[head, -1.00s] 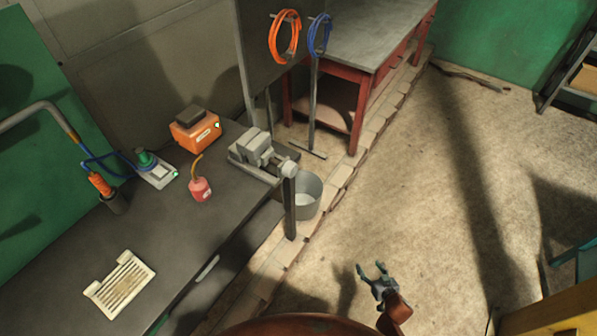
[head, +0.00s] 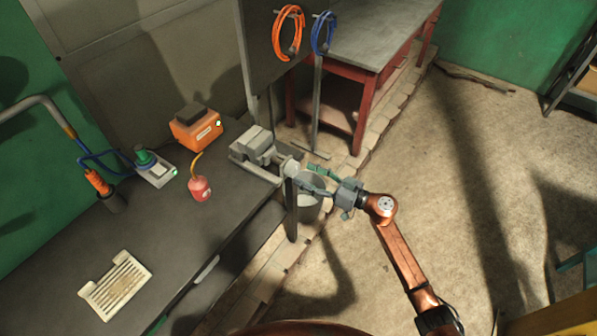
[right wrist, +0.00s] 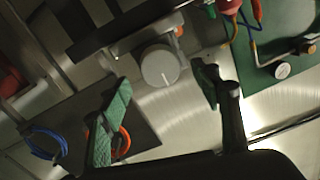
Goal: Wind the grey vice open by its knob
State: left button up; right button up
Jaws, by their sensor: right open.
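The grey vice (head: 256,150) sits at the right end of the dark workbench. Its pale round knob (head: 291,168) faces right, past the bench edge. In the right wrist view the knob (right wrist: 160,66) shows as a grey disc with a small mark. My right gripper (head: 309,179) reaches in from the right with its fingers pointing at the knob. Its fingers are open, one on each side of the knob in the right wrist view (right wrist: 163,78). I cannot tell whether either fingertip touches the knob. My left gripper is out of view.
A dark upright post (head: 291,210) stands just below the knob, beside a grey bucket (head: 312,200) under my gripper. Floor to the right is clear.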

aim_at(297, 170)
jog(key=shift+x, duration=1.75)
jog(key=shift+c, duration=0.7)
jog(key=shift+d, duration=0.1)
jog(key=c, duration=1)
